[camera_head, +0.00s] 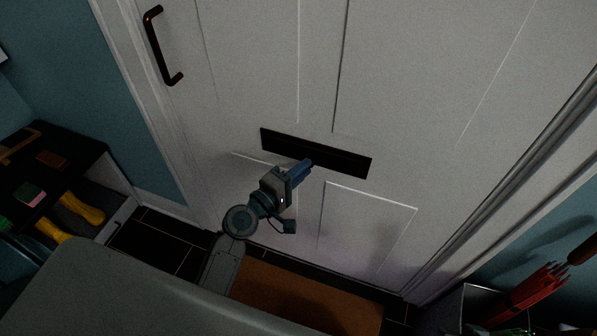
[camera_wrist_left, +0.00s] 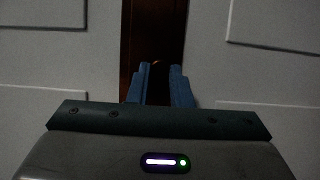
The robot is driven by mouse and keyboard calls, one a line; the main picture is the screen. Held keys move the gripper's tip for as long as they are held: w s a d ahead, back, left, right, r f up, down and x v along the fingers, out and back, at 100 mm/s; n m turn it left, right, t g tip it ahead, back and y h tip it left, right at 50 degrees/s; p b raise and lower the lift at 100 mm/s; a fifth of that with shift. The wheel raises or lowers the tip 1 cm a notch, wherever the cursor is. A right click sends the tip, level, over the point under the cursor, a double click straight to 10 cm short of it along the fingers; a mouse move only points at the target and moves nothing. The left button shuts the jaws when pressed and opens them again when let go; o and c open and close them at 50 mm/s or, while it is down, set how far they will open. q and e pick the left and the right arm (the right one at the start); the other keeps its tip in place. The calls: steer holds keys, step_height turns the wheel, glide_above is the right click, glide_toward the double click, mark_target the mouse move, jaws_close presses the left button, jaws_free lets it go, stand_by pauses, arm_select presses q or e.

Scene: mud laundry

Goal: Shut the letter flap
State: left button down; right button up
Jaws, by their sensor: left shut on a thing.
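The letter flap (camera_head: 345,161) is a long dark plate or slot set slantwise across the white door (camera_head: 420,100); how far it stands open is hard to tell. My left gripper (camera_head: 308,164) reaches its lower edge near the middle. In the left wrist view the flap (camera_wrist_left: 152,25) is a dark upright strip. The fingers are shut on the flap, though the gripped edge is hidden. My right gripper is not in view.
A dark handle (camera_head: 156,48) is at the door's upper left. A brown mat (camera_head: 300,293) lies below the door. Left is a dark shelf (camera_head: 85,150) with yellow boots (camera_head: 82,208). A red umbrella (camera_head: 528,296) stands at the lower right. The door face around the flap is clear.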

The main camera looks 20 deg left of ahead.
arm_select(q)
steer(key=c, duration=1.3)
jaws_free()
steer(key=shift+w+r, duration=0.2)
steer(key=shift+r, duration=0.25)
steer(key=shift+d+f, duration=0.1)
steer(key=shift+f, duration=0.05)
